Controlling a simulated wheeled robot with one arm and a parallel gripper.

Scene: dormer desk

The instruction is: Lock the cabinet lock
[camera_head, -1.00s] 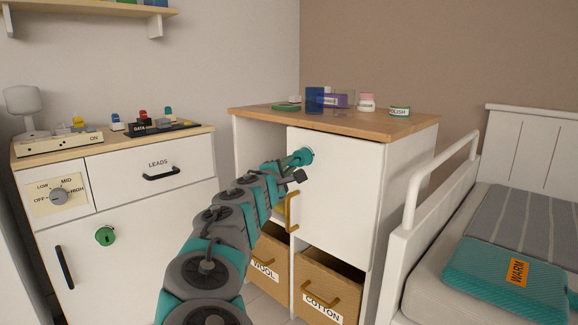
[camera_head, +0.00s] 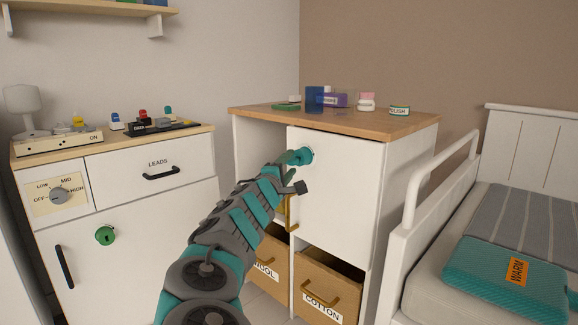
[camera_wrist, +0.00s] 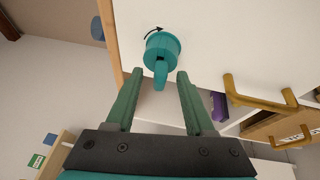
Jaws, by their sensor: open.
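A teal round lock knob with a small lever (camera_wrist: 162,50) is on the white cabinet door (camera_wrist: 225,35) in the wrist view. A curved black arrow is printed beside it. In the head view the knob (camera_head: 306,155) sits near the door's upper left corner. My gripper (camera_wrist: 159,74) is open, with its two green fingers on either side of the lever's end. A gap shows between the lever and each finger. In the head view my gripper (camera_head: 291,160) is at the knob, partly hidden by my wrist.
A brass door handle (camera_wrist: 262,97) is right of my fingers in the wrist view. Below the door are open baskets, one labelled COTTON (camera_head: 330,285). The left cabinet has a green round knob (camera_head: 105,235). A bed rail (camera_head: 440,180) stands to the right. Small items stand on the wooden top (camera_head: 340,120).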

